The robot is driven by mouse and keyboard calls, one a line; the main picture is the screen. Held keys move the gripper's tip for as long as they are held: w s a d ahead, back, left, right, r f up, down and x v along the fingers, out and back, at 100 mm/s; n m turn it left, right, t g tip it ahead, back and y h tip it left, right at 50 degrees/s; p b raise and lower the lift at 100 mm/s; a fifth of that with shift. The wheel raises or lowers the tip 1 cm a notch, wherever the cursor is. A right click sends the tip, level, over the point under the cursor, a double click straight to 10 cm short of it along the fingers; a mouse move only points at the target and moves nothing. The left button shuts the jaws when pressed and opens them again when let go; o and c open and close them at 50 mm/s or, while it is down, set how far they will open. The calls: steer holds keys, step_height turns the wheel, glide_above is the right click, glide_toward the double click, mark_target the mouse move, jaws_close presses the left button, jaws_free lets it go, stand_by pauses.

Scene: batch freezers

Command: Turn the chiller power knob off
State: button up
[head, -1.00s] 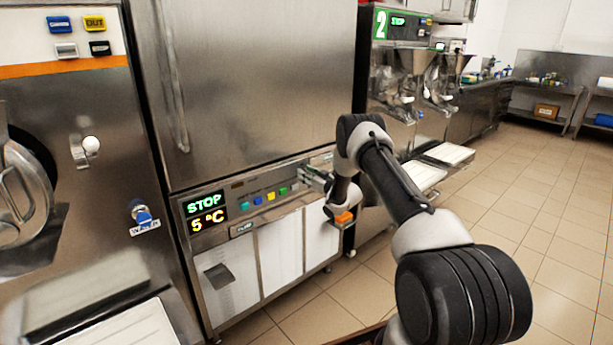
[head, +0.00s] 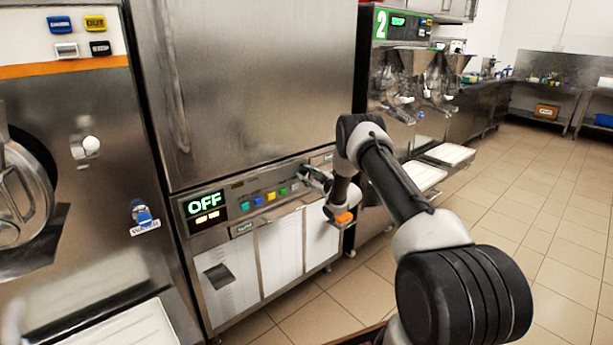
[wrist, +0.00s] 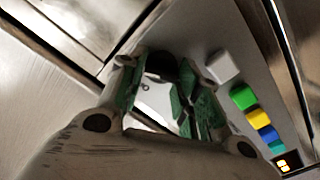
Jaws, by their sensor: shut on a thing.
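The chiller's control panel (head: 260,199) runs below the large steel door. Its display (head: 207,208) reads OFF in green, with a small yellow line under it. My gripper (head: 314,178) is at the right end of the panel and hides the knob in the head view. In the wrist view, the dark power knob (wrist: 161,66) sits between the green-padded fingers of my gripper (wrist: 160,82), which are shut on it. A white plate with a mark lies just below the knob. The knob's exact angle cannot be told.
Coloured buttons (wrist: 252,110) line the panel beside my gripper. A batch freezer (head: 70,130) with a blue knob stands at the left. A second machine (head: 400,80) marked 2 stands at the right. The tiled floor (head: 535,220) at right is clear.

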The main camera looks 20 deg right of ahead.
steer(key=n, duration=0.6)
steer(key=shift+a+f, duration=0.15)
steer(key=n, duration=0.6)
stand_by(0.4)
steer(key=o, duration=1)
steer(key=shift+s, duration=0.1)
steer(key=v, duration=1.2)
